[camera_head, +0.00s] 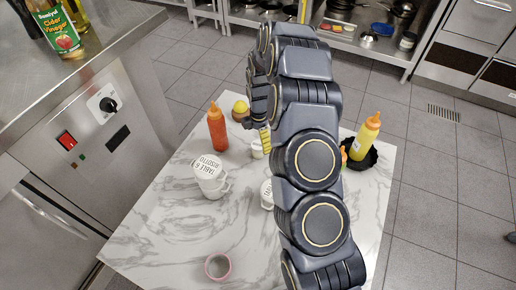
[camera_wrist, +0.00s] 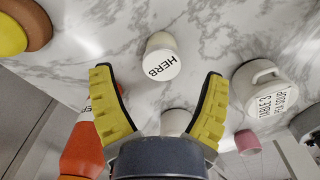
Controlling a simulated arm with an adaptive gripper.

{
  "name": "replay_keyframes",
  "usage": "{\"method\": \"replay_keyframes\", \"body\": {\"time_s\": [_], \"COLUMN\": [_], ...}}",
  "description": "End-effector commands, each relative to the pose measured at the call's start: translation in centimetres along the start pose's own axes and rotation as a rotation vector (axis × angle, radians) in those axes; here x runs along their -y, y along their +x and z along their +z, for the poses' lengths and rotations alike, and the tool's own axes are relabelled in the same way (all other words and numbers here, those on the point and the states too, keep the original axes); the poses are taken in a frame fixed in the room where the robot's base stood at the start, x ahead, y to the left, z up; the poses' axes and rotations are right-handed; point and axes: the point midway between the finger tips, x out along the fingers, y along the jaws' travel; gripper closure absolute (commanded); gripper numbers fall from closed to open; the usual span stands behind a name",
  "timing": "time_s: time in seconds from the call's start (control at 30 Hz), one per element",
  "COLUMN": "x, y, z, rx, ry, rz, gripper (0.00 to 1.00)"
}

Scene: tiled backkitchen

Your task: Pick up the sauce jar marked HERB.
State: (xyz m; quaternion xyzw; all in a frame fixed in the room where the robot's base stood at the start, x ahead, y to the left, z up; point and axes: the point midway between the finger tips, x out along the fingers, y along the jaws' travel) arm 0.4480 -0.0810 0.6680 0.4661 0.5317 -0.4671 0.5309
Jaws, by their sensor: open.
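The HERB jar (camera_wrist: 160,57) is small and white, with black lettering on its round lid. In the wrist view it stands at upper middle, ahead of my gripper (camera_wrist: 158,76), between the lines of its two yellow ribbed fingers. The fingers are spread wide, hold nothing and look clear of the jar. In the head view one yellow finger of my gripper (camera_head: 265,139) shows over the table, and my arm hides much around it. A small white jar (camera_head: 257,151) shows just below that finger; its marking cannot be read there.
On the marble table (camera_head: 150,235) stand a red sauce bottle (camera_head: 217,130), a lidded TABLE 6 RISOTTO mug (camera_head: 209,168), a pink-rimmed cup (camera_head: 230,267) and a yellow bottle (camera_head: 366,135) in a black dish. A lidded mug (camera_wrist: 262,78) is right of the jar in the wrist view.

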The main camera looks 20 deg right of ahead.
Motion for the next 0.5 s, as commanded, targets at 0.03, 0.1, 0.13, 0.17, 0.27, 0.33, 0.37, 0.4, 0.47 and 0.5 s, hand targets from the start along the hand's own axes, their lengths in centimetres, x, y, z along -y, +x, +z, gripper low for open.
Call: {"method": "replay_keyframes", "body": {"time_s": [0.03, 0.1, 0.13, 0.17, 0.27, 0.33, 0.37, 0.4, 0.47, 0.5], "x": [0.1, 0.1, 0.1, 0.1, 0.4, 0.4, 0.3, 0.3, 0.3, 0.3], "y": [0.4, 0.9, 1.2, 1.6, 3.2, 4.3, 4.6, 5.0, 5.4, 5.4], "z": [0.0, -0.1, -0.1, -0.1, -0.3, -0.4, -0.4, -0.4, -0.3, -0.3], "rx": [0.0, 0.0, 0.0, 0.0, -0.001, -0.001, -0.001, 0.0, 0.0, 0.0], "ry": [0.0, 0.0, 0.0, 0.001, 0.001, 0.002, 0.002, 0.001, 0.001, 0.001], "rz": [-0.002, 0.0, 0.0, 0.0, -0.004, -0.004, -0.003, -0.001, 0.0, 0.001], "gripper": [0.23, 0.23, 0.23, 0.23, 0.23, 0.23, 0.23, 0.23, 0.23, 0.23]}}
